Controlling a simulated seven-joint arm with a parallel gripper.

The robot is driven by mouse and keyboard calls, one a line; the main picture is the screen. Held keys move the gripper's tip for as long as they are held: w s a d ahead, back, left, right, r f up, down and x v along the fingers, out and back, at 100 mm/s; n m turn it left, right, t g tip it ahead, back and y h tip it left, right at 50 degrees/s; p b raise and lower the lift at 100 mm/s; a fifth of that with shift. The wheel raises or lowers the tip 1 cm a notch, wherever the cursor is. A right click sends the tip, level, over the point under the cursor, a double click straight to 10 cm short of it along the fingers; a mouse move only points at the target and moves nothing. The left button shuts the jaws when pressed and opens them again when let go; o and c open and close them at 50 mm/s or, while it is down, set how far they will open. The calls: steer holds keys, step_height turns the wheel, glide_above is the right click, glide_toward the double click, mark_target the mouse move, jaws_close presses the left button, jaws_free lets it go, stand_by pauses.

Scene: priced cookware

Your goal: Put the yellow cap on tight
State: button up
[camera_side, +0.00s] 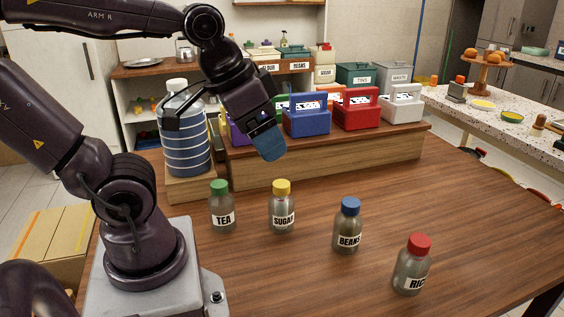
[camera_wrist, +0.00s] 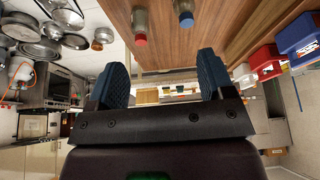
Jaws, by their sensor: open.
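The yellow cap (camera_side: 281,187) sits on top of the glass SUGAR jar (camera_side: 281,215), which stands upright on the wooden table. I cannot tell how tightly the cap is seated. My gripper (camera_side: 267,145) is above and behind the jars in the side view, apart from the cap. In the wrist view my gripper (camera_wrist: 161,78) shows two blue finger pads spread wide with nothing between them. The yellow cap does not show in the wrist view.
A green-capped TEA jar (camera_side: 221,208) stands left of the SUGAR jar. A blue-capped BEANS jar (camera_side: 348,228) and red-capped jar (camera_side: 411,265) stand to the right. A large striped bottle (camera_side: 184,135) and coloured boxes (camera_side: 306,117) stand behind. The table's right side is clear.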

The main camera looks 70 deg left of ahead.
steer(key=w+a+f+n+g, duration=0.45)
steer(key=a+n, duration=0.25)
steer(key=a, duration=0.3)
steer(key=n, duration=1.1)
glide_toward(281, 183)
steer(key=shift+g, duration=0.25)
steer(key=f, duration=0.9)
steer(key=shift+w+f, duration=0.1)
steer(key=shift+w, duration=0.1)
